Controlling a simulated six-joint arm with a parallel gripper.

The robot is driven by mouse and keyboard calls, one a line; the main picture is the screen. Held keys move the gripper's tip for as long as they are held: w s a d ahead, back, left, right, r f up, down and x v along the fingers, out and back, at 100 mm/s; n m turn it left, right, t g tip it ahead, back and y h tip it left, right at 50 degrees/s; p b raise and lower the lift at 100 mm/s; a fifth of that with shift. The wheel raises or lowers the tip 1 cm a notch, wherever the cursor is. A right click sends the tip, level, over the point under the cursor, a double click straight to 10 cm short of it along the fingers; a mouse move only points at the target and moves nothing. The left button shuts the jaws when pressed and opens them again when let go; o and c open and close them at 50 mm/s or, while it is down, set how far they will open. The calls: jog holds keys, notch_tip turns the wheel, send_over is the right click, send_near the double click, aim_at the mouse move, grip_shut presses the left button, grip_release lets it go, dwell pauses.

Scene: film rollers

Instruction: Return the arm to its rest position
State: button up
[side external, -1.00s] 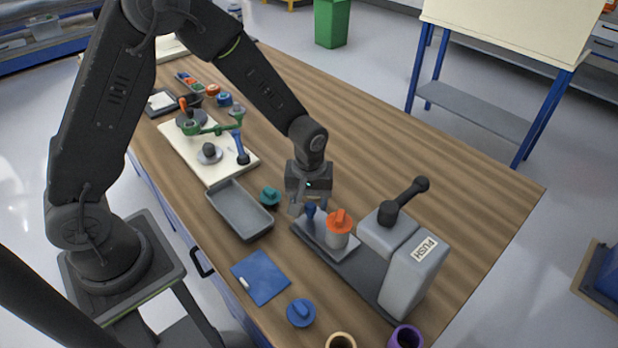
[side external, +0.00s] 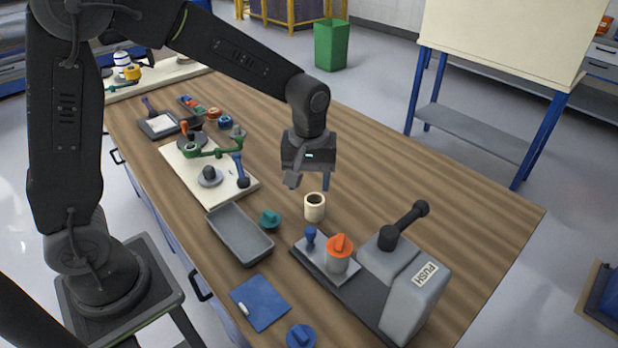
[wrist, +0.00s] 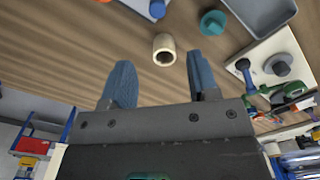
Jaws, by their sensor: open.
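My gripper (side external: 309,182) hangs over the middle of the wooden table with its fingers pointing down. In the wrist view its two blue fingers stand wide apart (wrist: 160,82), with nothing between them. A cream roller (side external: 314,207) stands upright on the table below the gripper, apart from the fingers. It also shows in the wrist view (wrist: 164,50), beyond the fingertips. My arm is reached out over the table from its base at the left.
A grey press with a black lever (side external: 402,228), an orange-capped cylinder (side external: 339,258) and a blue knob stand in front. A grey tray (side external: 240,234), teal knob (side external: 270,219) and cream board with green linkage (side external: 205,176) lie left. The table's right side is clear.

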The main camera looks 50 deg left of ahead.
jog(key=s+a+r+m+t, duration=0.2)
jog(key=s+r+m, duration=0.2)
jog(key=s, duration=0.5)
jog(key=s+a+r+m+t, duration=0.2)
jog(key=s+r+m, duration=0.3)
jog(key=s+r, duration=0.3)
jog(key=shift+s+t, duration=0.35)
jog(key=shift+t, duration=0.45)
